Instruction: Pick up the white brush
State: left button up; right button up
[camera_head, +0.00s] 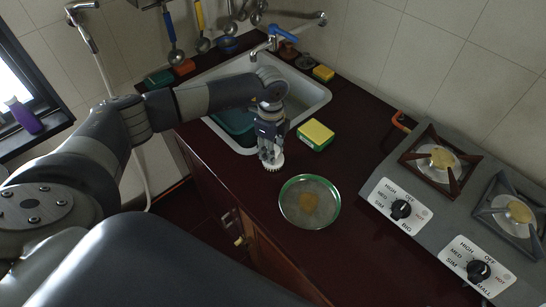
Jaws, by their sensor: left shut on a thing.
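The white brush (273,165) is a small round piece with bristles at its lower edge. It is in the head view near the middle, at the front edge of the dark counter beside the sink. My left gripper (270,145) is directly above it and shut on it. The gripper hides the upper part of the brush. I cannot tell whether the bristles touch the counter. My right gripper is not in view.
A green-rimmed strainer (309,202) lies in front on the counter (345,165). A yellow-and-green sponge (315,135) sits right of the gripper. The sink (310,93) is behind; a gas stove (440,200) stands at right.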

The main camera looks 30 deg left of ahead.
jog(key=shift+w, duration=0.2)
